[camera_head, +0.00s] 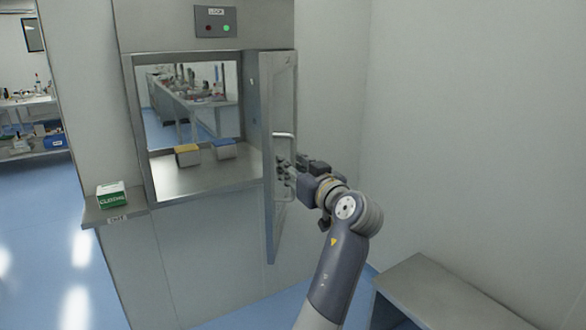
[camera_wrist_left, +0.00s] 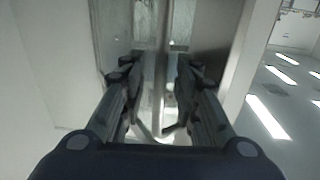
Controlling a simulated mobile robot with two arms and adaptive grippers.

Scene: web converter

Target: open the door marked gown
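The door (camera_head: 284,90) is a narrow framed panel on the right side of a wall hatch. It stands swung out from the hatch opening. I see no readable "gown" marking on it. Its handle is a pale bar (camera_head: 285,135), also seen upright in the left wrist view (camera_wrist_left: 161,70). My left gripper (camera_head: 281,168) is at the handle, with its fingers partly hidden behind its own body. In the left wrist view its fingers (camera_wrist_left: 154,78) are apart, one on each side of the bar, with gaps visible. My right gripper is not in view.
The hatch (camera_head: 205,180) holds a yellow-topped box (camera_head: 187,155) and a blue-topped box (camera_head: 224,149). A panel marked LOCK (camera_head: 216,22) above shows a green light. A green-and-white box (camera_head: 112,195) sits on the left ledge. A grey bench (camera_head: 440,290) stands at lower right.

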